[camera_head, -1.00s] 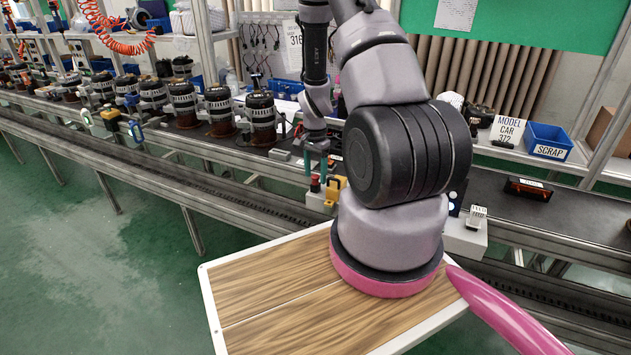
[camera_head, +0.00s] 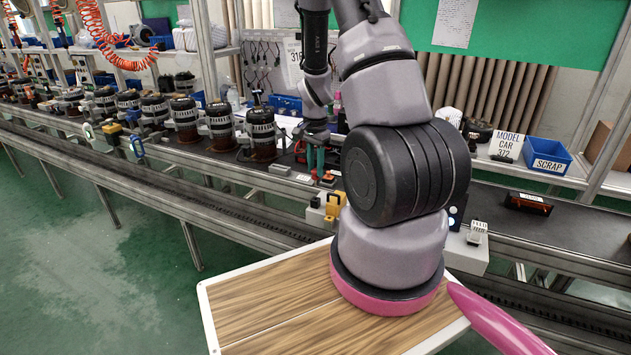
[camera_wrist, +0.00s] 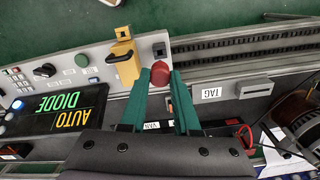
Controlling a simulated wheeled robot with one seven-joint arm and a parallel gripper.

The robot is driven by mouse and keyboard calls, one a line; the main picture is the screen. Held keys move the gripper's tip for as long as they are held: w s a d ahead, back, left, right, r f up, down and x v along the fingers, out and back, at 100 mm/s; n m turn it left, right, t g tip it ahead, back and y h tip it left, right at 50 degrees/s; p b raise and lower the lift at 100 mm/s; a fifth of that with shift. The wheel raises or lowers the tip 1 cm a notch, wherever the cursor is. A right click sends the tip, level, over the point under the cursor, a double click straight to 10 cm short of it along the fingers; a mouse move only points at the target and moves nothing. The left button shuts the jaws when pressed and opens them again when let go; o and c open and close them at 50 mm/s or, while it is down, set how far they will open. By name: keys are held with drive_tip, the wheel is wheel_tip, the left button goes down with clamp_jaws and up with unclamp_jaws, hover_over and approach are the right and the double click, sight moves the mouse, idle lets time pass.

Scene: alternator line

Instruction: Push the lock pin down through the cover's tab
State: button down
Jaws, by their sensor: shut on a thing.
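My gripper (camera_wrist: 160,75) has two teal fingers, shut on a small red-headed piece (camera_wrist: 160,73), probably the lock pin. Any shaft below its head is hidden from the wrist camera. In the head view the fingers (camera_head: 315,160) point down over the line's near edge, with the red piece at their tips. A yellow bracket (camera_wrist: 124,62) with a black handle sits on a grey control box, left of the red piece in the wrist view. It also shows in the head view (camera_head: 335,205), just below and right of the fingertips. I cannot tell which part is the cover or its tab.
A panel reading AUTO DIODE (camera_wrist: 55,108) lies left of the fingers in the wrist view. Several alternators (camera_head: 262,135) stand along the line. A blue SCRAP bin (camera_head: 547,155) is at right.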

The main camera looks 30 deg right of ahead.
sight(315, 170)
drive_tip(key=shift+r, duration=3.65)
